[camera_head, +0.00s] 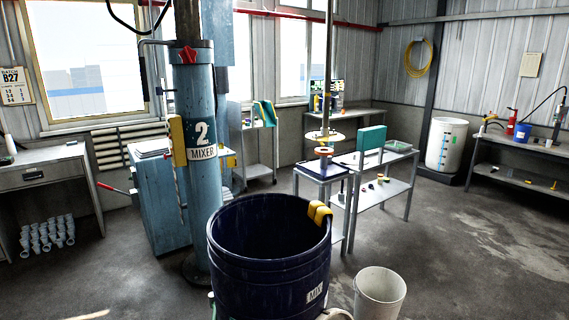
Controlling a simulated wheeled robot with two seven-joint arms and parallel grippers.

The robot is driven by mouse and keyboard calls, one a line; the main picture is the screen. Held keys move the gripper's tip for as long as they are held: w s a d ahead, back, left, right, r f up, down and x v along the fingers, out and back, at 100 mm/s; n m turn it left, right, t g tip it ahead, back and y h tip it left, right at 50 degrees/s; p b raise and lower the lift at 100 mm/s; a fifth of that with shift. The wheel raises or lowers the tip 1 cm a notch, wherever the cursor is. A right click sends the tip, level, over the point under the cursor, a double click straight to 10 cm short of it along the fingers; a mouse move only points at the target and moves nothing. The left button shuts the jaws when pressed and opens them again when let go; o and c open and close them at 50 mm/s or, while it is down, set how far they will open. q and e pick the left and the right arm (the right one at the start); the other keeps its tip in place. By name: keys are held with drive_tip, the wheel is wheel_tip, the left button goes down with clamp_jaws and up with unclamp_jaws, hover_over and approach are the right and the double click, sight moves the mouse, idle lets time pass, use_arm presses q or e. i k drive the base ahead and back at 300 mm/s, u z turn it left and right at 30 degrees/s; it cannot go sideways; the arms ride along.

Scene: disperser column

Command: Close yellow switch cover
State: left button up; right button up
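A narrow yellow panel (178,141) sits on the left side of the blue mixer column (200,205), beside the "2 MIXER" label. It looks like the yellow switch cover, seen at a steep angle. I cannot tell from here whether it stands open or closed, and no switch can be made out. A smaller yellow patch (230,161) shows at the column's right side, and its nature is unclear. Neither of my grippers is in view.
A large dark blue tub (228,278) stands in front of the column, with a yellow piece (318,211) on its rim. A white bucket (379,295) stands to its right. A blue cabinet (158,205) is behind the column. Floor at right is open.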

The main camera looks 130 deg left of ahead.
sight(230, 161)
drive_tip(key=u, duration=1.3)
drive_tip(key=i, duration=3.6)
drive_tip(key=u, duration=2.55)
drive_tip(key=i, duration=8.55)
